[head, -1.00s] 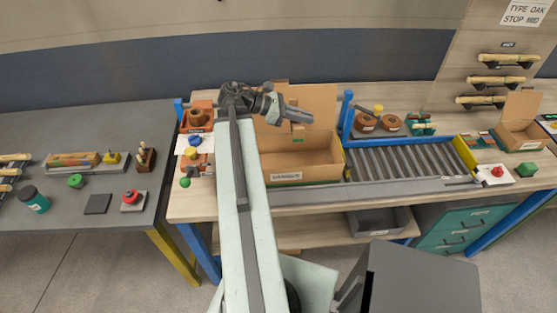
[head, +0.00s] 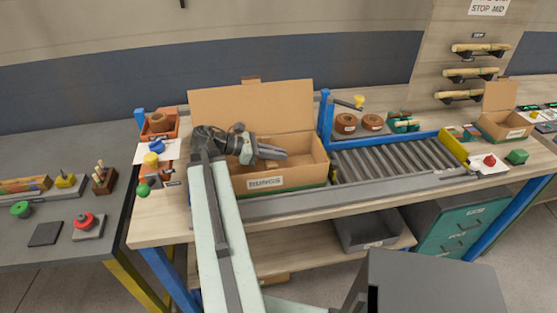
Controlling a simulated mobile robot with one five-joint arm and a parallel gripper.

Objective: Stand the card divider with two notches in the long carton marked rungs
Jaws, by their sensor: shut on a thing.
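The long carton (head: 310,178) marked RUNGS stands open on the bench, its tall back flap (head: 285,98) raised. My gripper (head: 284,154) is over the carton's opening, low between the flap and the front wall, pointing right. Its jaws are shut on the card divider, which is hard to make out against the same brown card. The divider's notches do not show, and I cannot tell whether it touches the carton's floor.
A blue post (head: 325,120) and the roller conveyor (head: 385,160) stand close to the carton's right. An orange bin (head: 160,127) and small coloured parts lie to its left. A smaller open carton (head: 508,126) is at far right. A narrow grey ledge runs along the front.

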